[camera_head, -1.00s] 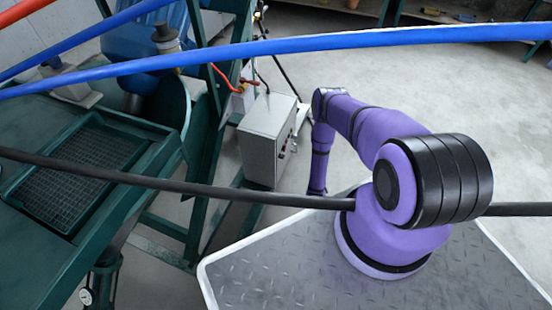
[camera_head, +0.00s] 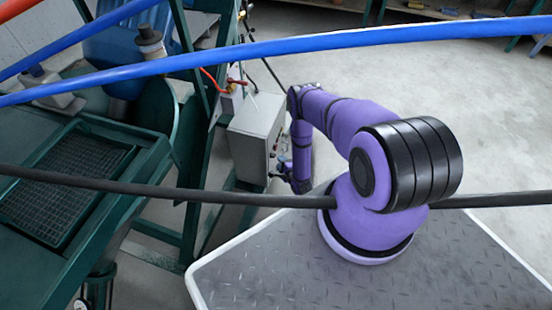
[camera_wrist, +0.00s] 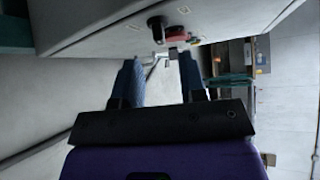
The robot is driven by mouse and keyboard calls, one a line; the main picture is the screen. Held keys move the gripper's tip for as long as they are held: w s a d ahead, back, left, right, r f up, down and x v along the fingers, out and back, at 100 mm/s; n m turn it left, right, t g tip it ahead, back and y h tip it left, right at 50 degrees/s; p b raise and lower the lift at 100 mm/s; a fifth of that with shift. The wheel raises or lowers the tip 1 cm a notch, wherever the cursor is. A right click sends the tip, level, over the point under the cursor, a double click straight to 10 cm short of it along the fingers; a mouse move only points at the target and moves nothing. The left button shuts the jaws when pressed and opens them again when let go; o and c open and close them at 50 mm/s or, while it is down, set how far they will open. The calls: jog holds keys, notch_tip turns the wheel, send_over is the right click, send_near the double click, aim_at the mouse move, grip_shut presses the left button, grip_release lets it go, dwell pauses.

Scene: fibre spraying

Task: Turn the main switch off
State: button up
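The grey control box (camera_head: 250,145) stands left of my arm in the head view, with small controls on its right-hand face. In the wrist view its panel (camera_wrist: 100,30) fills the top. A black knob (camera_wrist: 155,24) and a red control (camera_wrist: 177,36) stick out of the panel, with a small metallic piece by the red one. I cannot tell surely which is the main switch. My gripper (camera_wrist: 160,62) is open and empty, its two blue fingers pointing at the panel just short of these controls. In the head view my gripper (camera_head: 278,172) is small, close to the box's face.
Green machine framing (camera_head: 200,130) stands left of the box, with a mesh tray (camera_head: 130,150) beside it. A blue hose (camera_head: 330,42) and a black hose (camera_head: 130,188) cross the head view. The floor (camera_head: 490,110) on the right is clear.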

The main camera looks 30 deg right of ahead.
aim_at(273, 156)
jog(key=shift+x, duration=2.5)
